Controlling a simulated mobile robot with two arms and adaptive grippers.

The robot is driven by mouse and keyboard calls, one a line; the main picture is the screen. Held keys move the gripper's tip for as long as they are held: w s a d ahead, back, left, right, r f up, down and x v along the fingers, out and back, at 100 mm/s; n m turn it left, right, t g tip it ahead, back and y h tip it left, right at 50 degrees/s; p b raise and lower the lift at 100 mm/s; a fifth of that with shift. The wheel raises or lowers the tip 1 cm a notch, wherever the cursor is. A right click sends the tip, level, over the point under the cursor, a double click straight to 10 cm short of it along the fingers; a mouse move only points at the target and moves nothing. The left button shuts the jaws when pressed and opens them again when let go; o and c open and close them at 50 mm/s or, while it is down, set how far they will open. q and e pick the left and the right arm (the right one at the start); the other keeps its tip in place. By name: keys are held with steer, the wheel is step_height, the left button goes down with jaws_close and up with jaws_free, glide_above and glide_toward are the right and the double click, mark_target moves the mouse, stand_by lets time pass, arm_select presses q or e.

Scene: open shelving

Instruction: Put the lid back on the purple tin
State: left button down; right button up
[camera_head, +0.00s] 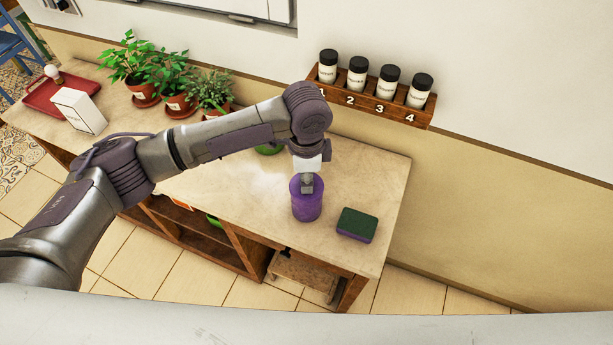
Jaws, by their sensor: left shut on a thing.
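The purple tin (306,208) stands upright on the pale counter top, near its right end. My left gripper (307,188) reaches down from above and is shut at the top of the tin. The purple lid (296,184) shows around the fingertips, at the tin's top. The gripper hides part of the lid, and I cannot tell whether the lid is fully seated or slightly raised. My right gripper is not in view.
A green and purple sponge (357,225) lies right of the tin on the counter (390,190). A green item (268,149) is partly hidden behind my arm. Potted plants (178,103) stand further left. A wall rack (372,98) holds several black-capped jars.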

arm_select(q)
steer(key=shift+p, duration=0.45)
stand_by(0.5)
steer(key=shift+c, duration=2.2)
jaws_free()
steer(key=shift+r, duration=0.15)
steer(key=shift+r+p, duration=3.35)
steer(key=shift+p, duration=0.6)
jaws_close()
